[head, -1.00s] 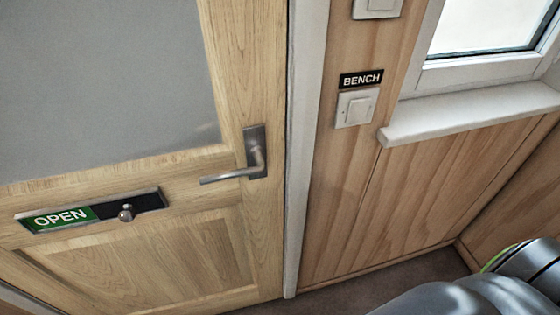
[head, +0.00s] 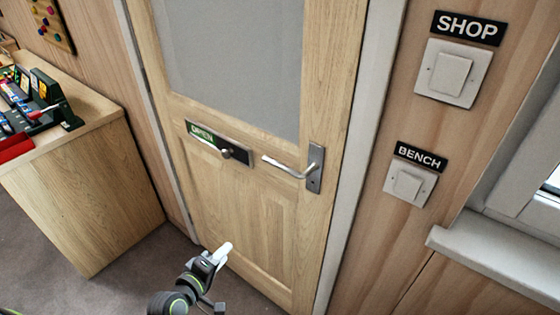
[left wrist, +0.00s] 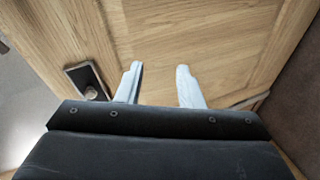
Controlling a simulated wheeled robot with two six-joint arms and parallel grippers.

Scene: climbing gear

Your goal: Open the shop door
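The shop door (head: 246,215) is light wood with a grey upper pane, and it looks shut in its frame. A silver lever handle (head: 290,168) sits on a plate at the door's right edge, with the lever pointing left and roughly level. My left gripper (head: 224,252) is in front of the lower door panel, below and left of the handle, not touching it. In the left wrist view its two pale fingers (left wrist: 161,84) are apart with nothing between them. The wooden door face fills most of that view. My right gripper does not show.
An OPEN sign with a knob (head: 220,145) is on the door. Switches labelled SHOP (head: 452,73) and BENCH (head: 410,184) are right of the frame. A wooden counter (head: 85,190) holding climbing gear stands left. A window sill (head: 495,255) juts out at right.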

